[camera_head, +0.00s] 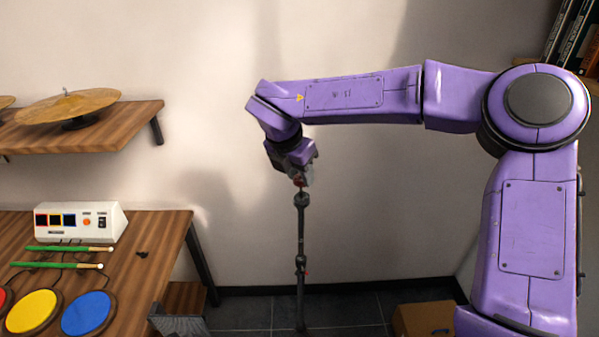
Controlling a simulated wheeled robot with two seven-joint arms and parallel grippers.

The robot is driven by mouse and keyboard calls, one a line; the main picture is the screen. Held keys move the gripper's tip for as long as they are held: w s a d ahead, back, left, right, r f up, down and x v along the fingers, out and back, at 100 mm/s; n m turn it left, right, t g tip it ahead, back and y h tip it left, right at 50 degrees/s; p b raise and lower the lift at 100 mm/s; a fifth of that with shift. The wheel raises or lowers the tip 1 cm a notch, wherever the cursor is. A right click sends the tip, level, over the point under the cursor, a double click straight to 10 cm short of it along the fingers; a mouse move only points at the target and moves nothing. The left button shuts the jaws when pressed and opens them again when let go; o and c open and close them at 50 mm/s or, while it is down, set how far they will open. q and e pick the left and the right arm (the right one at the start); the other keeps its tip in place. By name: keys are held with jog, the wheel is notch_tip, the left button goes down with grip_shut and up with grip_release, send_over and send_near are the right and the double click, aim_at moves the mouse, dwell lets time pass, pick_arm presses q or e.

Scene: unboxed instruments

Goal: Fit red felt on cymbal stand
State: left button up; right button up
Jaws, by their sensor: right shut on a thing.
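The black cymbal stand (301,235) stands upright on the dark floor in the middle of the view. My right gripper (301,178) is at the top of the stand, pointing down. A small bit of red, the red felt (300,182), shows between its fingers, right above the stand's upper joint. My right gripper is shut on the red felt. The stand's tip is hidden by the gripper, so I cannot tell whether the felt is around it or just above it. My left gripper is not in view.
A wooden table (180,225) at left holds a white control box (80,222), green drumsticks (68,249) and coloured pads, including a blue one (87,313). A cymbal (68,105) sits on a wall shelf (140,115). A cardboard box (425,318) lies on the floor at right.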

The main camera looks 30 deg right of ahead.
aim_at(298, 180)
jog(key=shift+f+b, duration=1.55)
jog(key=shift+f, duration=0.2)
jog(key=o, duration=1.1)
jog(key=shift+c, duration=0.2)
jog(key=b+v, duration=0.1)
jog(key=v, duration=0.9)
jog(key=shift+r, duration=0.3)
